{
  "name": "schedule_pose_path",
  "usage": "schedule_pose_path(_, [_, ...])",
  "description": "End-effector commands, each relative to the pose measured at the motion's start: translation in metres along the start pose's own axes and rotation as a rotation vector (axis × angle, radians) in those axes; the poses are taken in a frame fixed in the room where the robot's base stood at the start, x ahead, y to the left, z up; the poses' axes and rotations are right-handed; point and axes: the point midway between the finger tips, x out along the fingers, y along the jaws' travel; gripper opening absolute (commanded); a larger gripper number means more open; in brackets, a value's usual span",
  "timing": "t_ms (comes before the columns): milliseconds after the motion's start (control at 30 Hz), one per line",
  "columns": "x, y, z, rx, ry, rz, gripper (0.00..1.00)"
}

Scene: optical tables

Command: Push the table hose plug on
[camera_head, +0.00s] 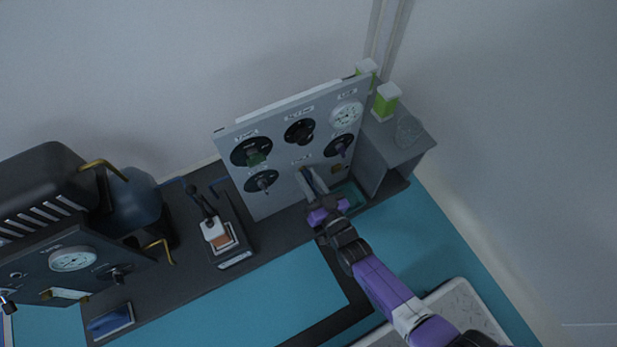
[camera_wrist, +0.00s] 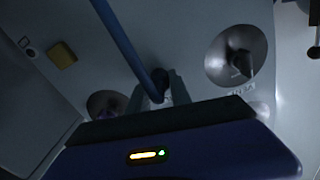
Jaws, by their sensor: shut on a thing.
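The upright grey panel (camera_head: 290,207) stands on the dark bench and carries several dark round knobs and a gauge. My gripper (camera_head: 306,178) reaches to the lower middle of the panel's face. In the wrist view my gripper (camera_wrist: 166,84) is shut at the end of a blue hose (camera_wrist: 122,40), close to the panel. The plug itself is mostly hidden between the fingers. I cannot tell whether it touches or sits on a port, as the port is hidden too.
Round knobs (camera_wrist: 237,55) flank the gripper closely. A small yellow block (camera_wrist: 62,55) sits on the panel. A grey open-sided box (camera_head: 408,148) with green-and-white containers (camera_head: 386,101) stands to the right. A small device with a lever (camera_head: 217,236) stands left.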

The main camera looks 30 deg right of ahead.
Motion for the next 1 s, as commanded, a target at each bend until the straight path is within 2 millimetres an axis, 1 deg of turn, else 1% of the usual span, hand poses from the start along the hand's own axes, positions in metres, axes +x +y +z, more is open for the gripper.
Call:
schedule_pose_path(67, [0.003, 0.000, -0.001, 0.000, 0.001, 0.000, 0.00])
schedule_pose_path(100, [0.004, 0.000, -0.001, 0.001, 0.001, 0.000, 0.33])
schedule_pose_path(167, [0.004, 0.000, -0.001, 0.001, 0.000, 0.001, 0.44])
schedule_pose_path(200, [0.004, -0.001, -0.001, 0.001, 0.000, 0.000, 0.47])
schedule_pose_path(467, [0.002, 0.000, -0.001, 0.000, 0.000, 0.000, 0.47])
schedule_pose_path(567, [-0.003, 0.000, -0.001, 0.000, 0.000, 0.000, 0.47])
schedule_pose_path(667, [-0.015, 0.000, -0.002, 0.000, -0.003, 0.001, 0.47])
schedule_pose_path(900, [-0.054, 0.000, -0.002, 0.000, -0.003, 0.002, 0.47])
schedule_pose_path(1000, [-0.066, -0.001, -0.002, 0.000, -0.001, 0.000, 0.47])
